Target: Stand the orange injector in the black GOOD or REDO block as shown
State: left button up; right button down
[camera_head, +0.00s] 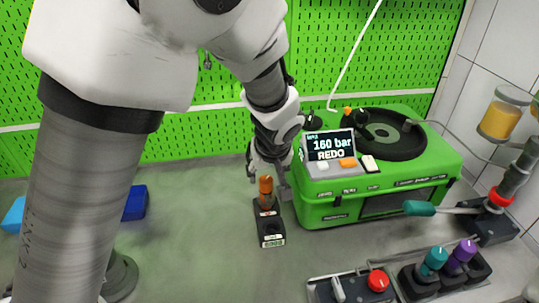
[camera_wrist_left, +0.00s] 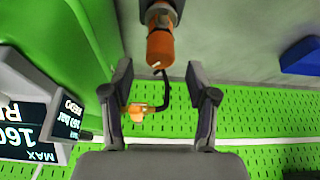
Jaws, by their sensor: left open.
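The orange injector (camera_head: 266,187) stands upright at the far end of the black block (camera_head: 270,226), seemingly in its far hole. My left gripper (camera_head: 268,165) is just behind and above the injector, at the left of the green machine. In the left wrist view the gripper (camera_wrist_left: 159,80) is open, with the injector (camera_wrist_left: 160,48) ahead of and between its two spread fingertips, not clasped. The injector's lower end is cut off there. My right gripper is in no view.
The green pump testbench (camera_head: 390,190) stands close on the right; its screen (camera_head: 333,146) reads 160 bar REDO. A teal-handled lever (camera_head: 420,208), a black rack with teal and purple injectors (camera_head: 440,275) and a switch panel (camera_head: 350,288) are at right. Blue bins (camera_head: 134,203) lie left.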

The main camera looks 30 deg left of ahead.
pick_arm(q)
jog(key=v, duration=0.7)
jog(key=shift+s+r, duration=0.2)
jog(key=shift+r, duration=0.1)
jog(key=shift+d, duration=0.1)
